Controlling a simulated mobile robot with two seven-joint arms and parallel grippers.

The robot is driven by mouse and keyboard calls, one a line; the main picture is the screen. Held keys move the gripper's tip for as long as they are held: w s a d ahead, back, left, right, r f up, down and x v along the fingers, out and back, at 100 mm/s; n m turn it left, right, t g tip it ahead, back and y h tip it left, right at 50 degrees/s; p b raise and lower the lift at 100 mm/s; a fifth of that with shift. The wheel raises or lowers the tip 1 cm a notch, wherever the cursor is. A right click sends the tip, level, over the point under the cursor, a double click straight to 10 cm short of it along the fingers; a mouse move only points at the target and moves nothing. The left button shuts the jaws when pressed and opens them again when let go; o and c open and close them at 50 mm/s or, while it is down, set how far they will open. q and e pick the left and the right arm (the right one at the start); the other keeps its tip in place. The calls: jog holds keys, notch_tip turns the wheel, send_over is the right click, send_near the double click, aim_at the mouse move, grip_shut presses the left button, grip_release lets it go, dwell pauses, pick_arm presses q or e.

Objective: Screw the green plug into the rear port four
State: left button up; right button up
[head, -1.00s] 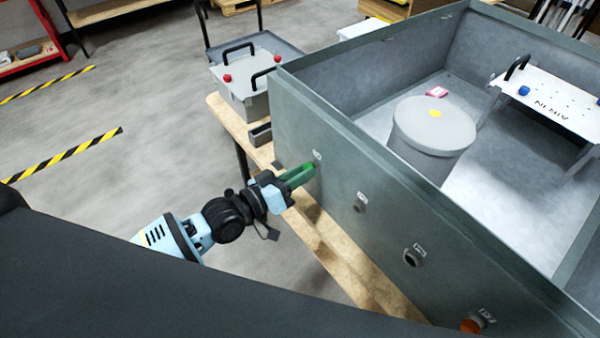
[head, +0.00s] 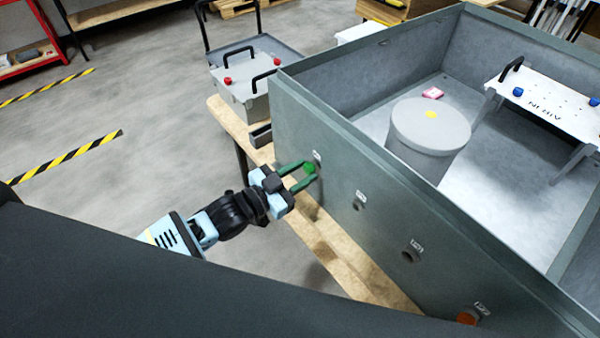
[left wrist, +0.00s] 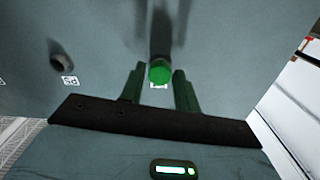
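The green plug (head: 309,168) sits at the far-left port of the tank's grey-green outer wall (head: 340,180). In the left wrist view the round green plug (left wrist: 160,72) is against the wall, partly covering a small white label. How deep it sits cannot be told. My left gripper (head: 301,171) is open, with its green fingers on either side of the plug. The left wrist view shows gaps between the fingers (left wrist: 157,86) and the plug. My right gripper is not in view.
Two bare ports (head: 359,201) (head: 410,253) and an orange plug (head: 468,317) follow along the wall. A wooden bench (head: 335,255) lies below. Inside the tank (head: 480,190) stand a grey cylinder (head: 430,135) and a white rack (head: 545,105). A grey box (head: 240,85) stands behind.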

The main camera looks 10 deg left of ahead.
pick_arm(q)
jog(key=shift+o, duration=0.5)
jog(key=n, duration=0.3)
jog(key=shift+n, duration=0.3)
jog(key=n, duration=0.3)
jog(key=shift+f+n, duration=0.1)
jog(key=shift+n, duration=0.2)
jog(key=n+b, duration=0.1)
jog(key=n, duration=0.5)
jog(key=n+b, duration=0.1)
jog(key=n, duration=0.7)
jog(key=shift+d+n, duration=0.1)
jog(key=shift+n, duration=0.2)
jog(key=shift+r+n, duration=0.2)
jog(key=shift+n, duration=1)
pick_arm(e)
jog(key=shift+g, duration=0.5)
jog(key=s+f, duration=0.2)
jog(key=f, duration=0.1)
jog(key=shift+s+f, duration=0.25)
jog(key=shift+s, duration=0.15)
